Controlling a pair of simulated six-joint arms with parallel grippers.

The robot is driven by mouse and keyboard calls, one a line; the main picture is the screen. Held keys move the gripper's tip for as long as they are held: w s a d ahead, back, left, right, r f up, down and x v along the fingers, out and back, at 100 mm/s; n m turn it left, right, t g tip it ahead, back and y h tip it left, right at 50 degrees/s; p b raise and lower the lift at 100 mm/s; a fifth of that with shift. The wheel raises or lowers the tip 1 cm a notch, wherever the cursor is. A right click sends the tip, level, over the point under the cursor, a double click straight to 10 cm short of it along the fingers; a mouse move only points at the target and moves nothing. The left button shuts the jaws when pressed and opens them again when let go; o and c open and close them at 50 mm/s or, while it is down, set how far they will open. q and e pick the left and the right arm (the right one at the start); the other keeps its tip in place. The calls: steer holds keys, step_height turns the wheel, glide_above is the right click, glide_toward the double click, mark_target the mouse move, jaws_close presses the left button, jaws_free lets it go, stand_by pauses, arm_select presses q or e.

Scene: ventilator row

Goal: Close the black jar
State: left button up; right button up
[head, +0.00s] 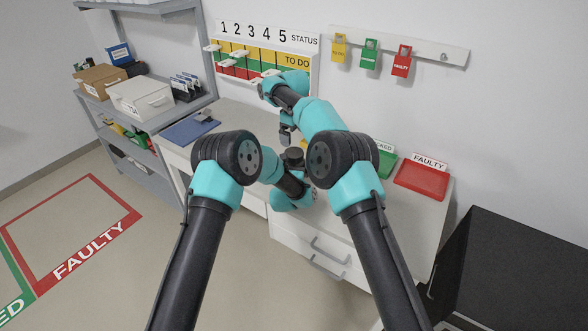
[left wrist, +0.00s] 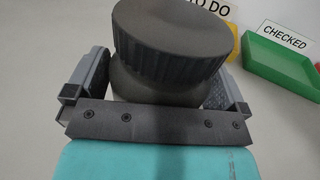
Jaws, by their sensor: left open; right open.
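The black jar (left wrist: 150,84) stands between the fingers of my left gripper (left wrist: 157,92) in the left wrist view. Its wide ribbed black lid (left wrist: 172,42) sits on top of the rounded body; I cannot tell how tightly it is on. My left gripper is open around the body, and its lower part is hidden by the gripper. In the head view the dark lid (head: 293,155) shows between my arms. My right gripper (head: 287,135) is open and empty, pointing down just above the lid, apart from it as far as I can see.
A green CHECKED tray (head: 387,163) and a red FAULTY tray (head: 422,180) lie to the right on the white bench. A blue mat (head: 190,130) lies at the left. A status board (head: 262,55) and hanging tags are on the wall behind. Grey shelves stand at left.

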mark_target(294, 152)
arm_select(q)
steer(key=c, duration=1.3)
steer(key=shift+c, duration=1.2)
arm_select(e)
steer(key=shift+n, duration=0.4)
steer(key=n, duration=1.7)
steer(key=shift+f, duration=0.1)
steer(key=shift+f, duration=3.9)
